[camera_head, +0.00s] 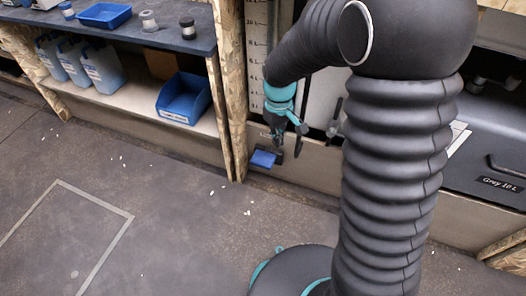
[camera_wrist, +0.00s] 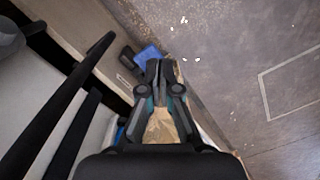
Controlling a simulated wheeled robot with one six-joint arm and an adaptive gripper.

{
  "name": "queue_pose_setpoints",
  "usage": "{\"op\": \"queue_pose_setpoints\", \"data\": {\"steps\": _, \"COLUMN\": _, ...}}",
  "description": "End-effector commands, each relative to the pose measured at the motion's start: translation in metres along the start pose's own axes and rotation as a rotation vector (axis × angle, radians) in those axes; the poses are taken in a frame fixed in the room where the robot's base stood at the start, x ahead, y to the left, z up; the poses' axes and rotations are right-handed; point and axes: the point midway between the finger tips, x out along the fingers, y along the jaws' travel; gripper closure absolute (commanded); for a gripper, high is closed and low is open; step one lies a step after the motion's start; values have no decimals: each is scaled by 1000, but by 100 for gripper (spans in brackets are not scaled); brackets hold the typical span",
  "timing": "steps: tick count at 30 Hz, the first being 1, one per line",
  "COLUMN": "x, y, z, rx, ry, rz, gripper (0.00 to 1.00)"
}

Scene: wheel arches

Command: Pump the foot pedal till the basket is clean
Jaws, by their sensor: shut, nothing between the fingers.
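A small blue foot pedal (camera_head: 264,158) on a dark mount sits low at the front of the unit, just above the floor. It also shows in the wrist view (camera_wrist: 149,56), just beyond my fingertips and slightly left of them. My gripper (camera_head: 278,138) is shut and empty, pointing down above the pedal. In the wrist view my gripper's fingers (camera_wrist: 161,68) are together and seem to overlap the pedal's edge. I cannot tell whether they touch it. I cannot make out a basket in either view.
A wooden post (camera_head: 228,90) stands just left of the pedal. Left of it, a shelf holds blue jugs (camera_head: 103,70) and a blue bin (camera_head: 183,97). A dark box labelled "Grey 10 L" (camera_head: 490,150) is at right. Small white bits lie on the otherwise open floor (camera_head: 170,220).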

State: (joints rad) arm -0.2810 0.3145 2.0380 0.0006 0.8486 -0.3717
Motion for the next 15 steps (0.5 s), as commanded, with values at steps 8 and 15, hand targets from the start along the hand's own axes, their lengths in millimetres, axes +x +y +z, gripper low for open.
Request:
{"op": "queue_pose_setpoints", "data": {"steps": 8, "x": 35, "y": 14, "z": -75, "rx": -412, "ry": 35, "rz": 24, "gripper": 100}}
{"op": "queue_pose_setpoints", "data": {"steps": 15, "x": 48, "y": 18, "z": -99, "rx": -567, "ry": 46, "rz": 36, "gripper": 100}}
